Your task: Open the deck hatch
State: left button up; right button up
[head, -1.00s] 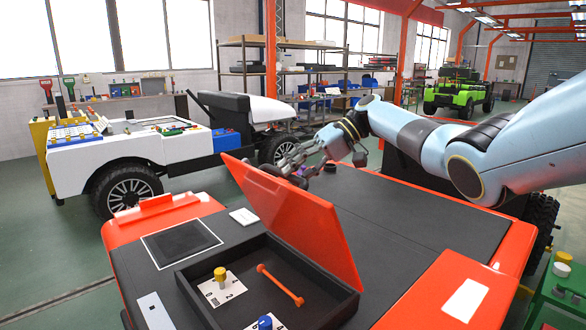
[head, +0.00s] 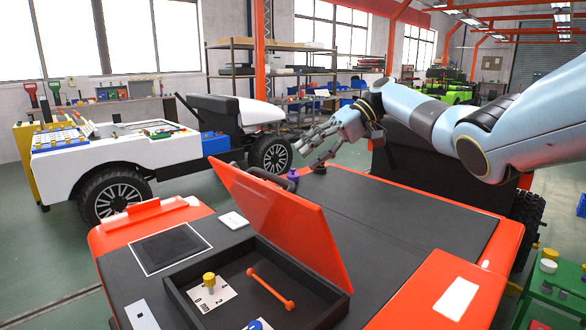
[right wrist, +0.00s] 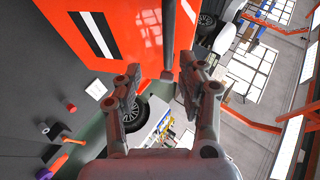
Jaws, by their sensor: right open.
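The deck hatch (head: 285,222) is an orange lid on the cart. It stands raised and tilted up along the back of a dark open compartment (head: 262,240). My right gripper (head: 318,148) is beyond the hatch, above the far part of the deck, apart from the lid in the head view. Its two fingers are spread and empty, as the right wrist view (right wrist: 160,92) also shows. An orange panel with a black and white stripe lies ahead of the fingers there; I cannot tell for certain whether it is the hatch. My left gripper is not in view.
The compartment holds an orange bar (head: 270,288) and a yellow knob (head: 209,280) on a white plate. A purple knob (head: 293,174) stands on the deck behind the hatch. A green table (head: 560,300) is at the right. A white cart (head: 110,165) stands beyond on the left.

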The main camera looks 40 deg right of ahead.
jog(key=v, duration=0.4)
jog(key=shift+r, duration=0.1)
dwell(0.4)
